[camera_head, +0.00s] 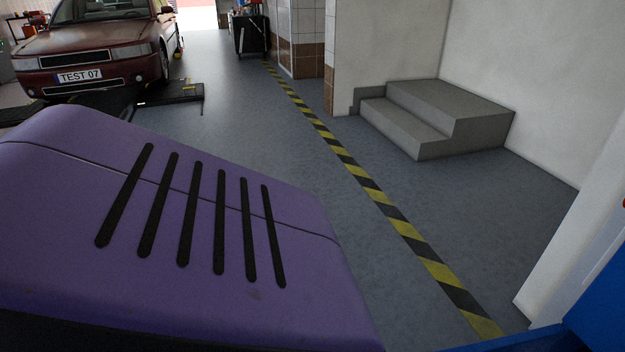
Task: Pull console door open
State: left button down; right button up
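A large purple housing (215,285) with several black vent slots (220,221) fills the lower left of the head view. A thin seam runs across its upper part. It may be the console, but I cannot tell. No door, handle or open gap shows on the part in view, and its front and lower sides are out of frame. Neither my left nor my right gripper is in view.
A dark red car (85,52) stands at the back left by a low black platform (172,94). Grey steps (435,110) stand against the white wall at right. A white pillar (578,245) and blue surface (603,305) edge the lower right. Grey floor between is clear.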

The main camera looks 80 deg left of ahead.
pick_arm(q)
jog(key=shift+f, duration=0.1)
dwell(0.3)
jog(key=c, duration=1.8)
grip_release()
jog(key=shift+a, duration=0.1)
jog(key=shift+o, duration=0.2)
jog(key=a, duration=1.2)
jog(key=shift+w, duration=0.25)
jog(key=shift+s, duration=0.1)
